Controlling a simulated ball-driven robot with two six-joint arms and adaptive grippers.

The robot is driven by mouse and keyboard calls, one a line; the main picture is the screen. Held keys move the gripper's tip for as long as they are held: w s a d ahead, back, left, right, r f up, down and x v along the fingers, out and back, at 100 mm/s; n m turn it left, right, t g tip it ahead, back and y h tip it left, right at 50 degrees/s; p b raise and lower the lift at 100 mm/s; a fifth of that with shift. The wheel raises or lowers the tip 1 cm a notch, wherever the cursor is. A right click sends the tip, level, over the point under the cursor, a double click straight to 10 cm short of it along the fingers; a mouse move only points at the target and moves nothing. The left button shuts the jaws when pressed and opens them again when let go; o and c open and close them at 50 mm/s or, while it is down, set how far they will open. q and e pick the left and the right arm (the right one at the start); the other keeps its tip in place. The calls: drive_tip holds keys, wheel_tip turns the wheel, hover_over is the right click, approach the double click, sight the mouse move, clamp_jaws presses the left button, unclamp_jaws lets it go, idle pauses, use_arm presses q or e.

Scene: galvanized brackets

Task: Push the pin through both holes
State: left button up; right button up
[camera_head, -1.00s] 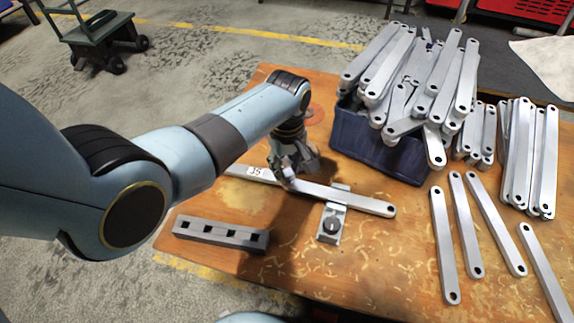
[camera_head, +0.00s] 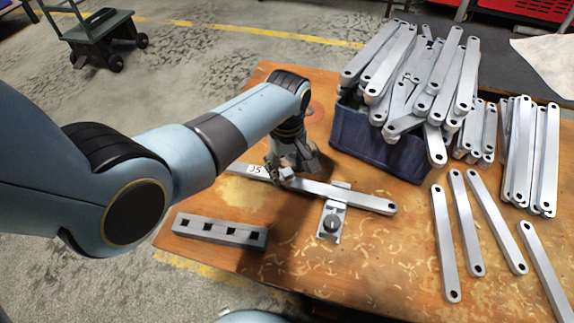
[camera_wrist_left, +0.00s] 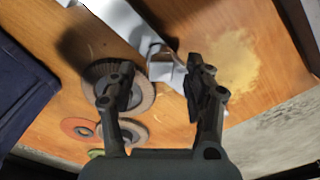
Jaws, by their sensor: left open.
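A long flat galvanized bar (camera_head: 345,197) lies across the table, with a labelled bar section (camera_head: 237,169) at its left. They meet under my left gripper (camera_head: 279,176), where the joint is partly hidden. My left gripper is open, its fingertips low over this joint. A small light-grey piece (camera_head: 288,173) shows beside the fingertips; I cannot tell whether it is the pin. In the left wrist view, pale metal (camera_wrist_left: 165,72) shows between and beyond the spread fingers (camera_wrist_left: 154,82). No pin or hole is clearly visible there. My right gripper is out of view.
A clamp with a dark knob (camera_head: 331,224) sits at the bar's right part. A block with square holes (camera_head: 219,231) lies in front. A blue crate (camera_head: 375,150) heaped with brackets stands behind. Loose brackets (camera_head: 467,225) lie at right. Abrasive discs (camera_wrist_left: 125,130) lie near the gripper.

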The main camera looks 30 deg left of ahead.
use_arm(q)
wheel_tip(320, 180, up, 12)
idle(0.6)
idle(0.4)
